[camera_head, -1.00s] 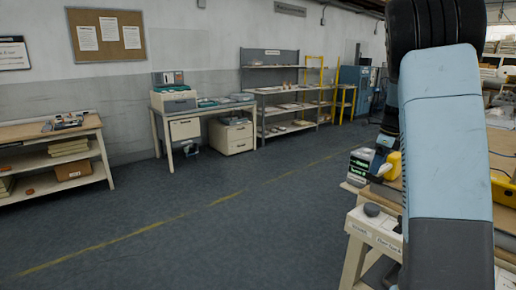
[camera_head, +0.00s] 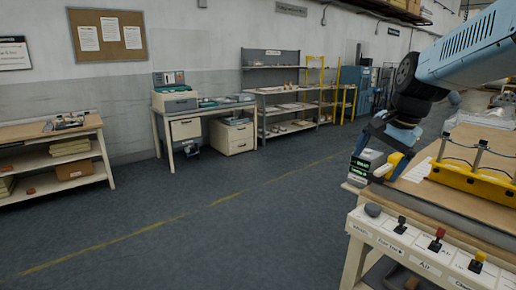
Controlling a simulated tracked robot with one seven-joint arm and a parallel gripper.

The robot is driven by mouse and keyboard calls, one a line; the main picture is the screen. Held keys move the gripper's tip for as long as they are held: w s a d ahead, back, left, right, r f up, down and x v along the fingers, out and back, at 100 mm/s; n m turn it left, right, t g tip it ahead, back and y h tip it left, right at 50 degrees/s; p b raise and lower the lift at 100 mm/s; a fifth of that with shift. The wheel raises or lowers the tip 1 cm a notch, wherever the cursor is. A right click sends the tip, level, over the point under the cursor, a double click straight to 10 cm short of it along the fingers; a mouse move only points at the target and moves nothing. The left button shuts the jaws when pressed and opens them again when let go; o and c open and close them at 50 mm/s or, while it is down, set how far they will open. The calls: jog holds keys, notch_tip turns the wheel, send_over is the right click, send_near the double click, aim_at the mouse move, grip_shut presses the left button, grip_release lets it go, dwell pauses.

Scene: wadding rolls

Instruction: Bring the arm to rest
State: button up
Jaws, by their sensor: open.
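My arm (camera_head: 470,50) reaches in from the upper right, blue-grey with a dark joint. My gripper (camera_head: 375,165) hangs at its lower end, over the left end of the workbench (camera_head: 425,205). Its two fingers are apart and point down and to the left. I see nothing held between them. Behind the fingers is a small device with a green display (camera_head: 360,168), partly hidden by them.
A yellow fixture with upright posts (camera_head: 475,183) stands on the bench. Levers with black, red and yellow knobs (camera_head: 437,240) line its front panel. Shelves (camera_head: 285,90) and a desk (camera_head: 205,105) stand along the far wall. The floor to the left is clear.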

jog(key=s+a+f+n+t, duration=0.1)
jog(key=s+a+n, duration=0.1)
jog(key=s+n, duration=0.3)
jog(key=s+a+f+n+h, duration=0.1)
jog(key=s+a+n, duration=0.2)
jog(key=s, duration=0.6)
jog(key=shift+n+t, duration=0.4)
jog(key=shift+n, duration=0.5)
jog(key=shift+s, duration=0.1)
